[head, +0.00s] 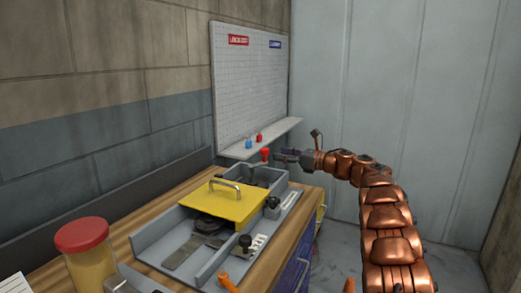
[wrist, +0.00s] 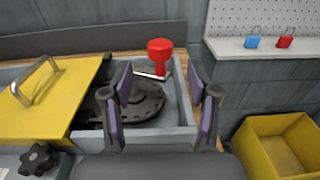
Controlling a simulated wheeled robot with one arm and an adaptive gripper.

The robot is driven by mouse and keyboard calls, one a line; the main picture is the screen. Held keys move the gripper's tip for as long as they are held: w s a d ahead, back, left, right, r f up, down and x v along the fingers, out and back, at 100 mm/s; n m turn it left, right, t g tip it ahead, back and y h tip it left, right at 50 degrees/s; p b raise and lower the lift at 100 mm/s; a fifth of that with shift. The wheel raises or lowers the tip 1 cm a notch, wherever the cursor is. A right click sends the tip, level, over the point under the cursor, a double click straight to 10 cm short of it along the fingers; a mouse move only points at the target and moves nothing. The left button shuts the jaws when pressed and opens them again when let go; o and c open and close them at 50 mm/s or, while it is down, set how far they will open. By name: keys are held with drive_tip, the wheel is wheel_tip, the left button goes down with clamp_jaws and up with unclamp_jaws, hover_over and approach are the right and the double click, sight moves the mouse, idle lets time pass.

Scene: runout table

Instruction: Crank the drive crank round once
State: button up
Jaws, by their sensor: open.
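The drive crank has a red knob (wrist: 160,54) standing upright on a crank arm, above a dark round disc (wrist: 141,104) in the grey tray in the wrist view. The knob also shows in the head view (head: 265,153), just left of my gripper (head: 284,155). In the wrist view my gripper (wrist: 160,78) is open, its two purple-padded fingers apart. The knob appears between the fingertips, beyond them, with gaps on both sides. I see no contact. Part of the disc is hidden behind the left finger.
A yellow cover (head: 233,201) with a metal handle lies over the tray beside the crank. A shelf (head: 262,138) with a blue and a red padlock is behind. A yellow bin (wrist: 280,145) stands at right. A red-lidded jar (head: 85,250) is at the near left.

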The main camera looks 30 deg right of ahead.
sight(265, 149)
drive_tip(key=p+x, duration=0.2)
drive_tip(key=x, duration=0.5)
drive_tip(key=shift+w+a, duration=0.15)
drive_tip(key=shift+w, duration=0.05)
clamp_jaws()
idle(0.4)
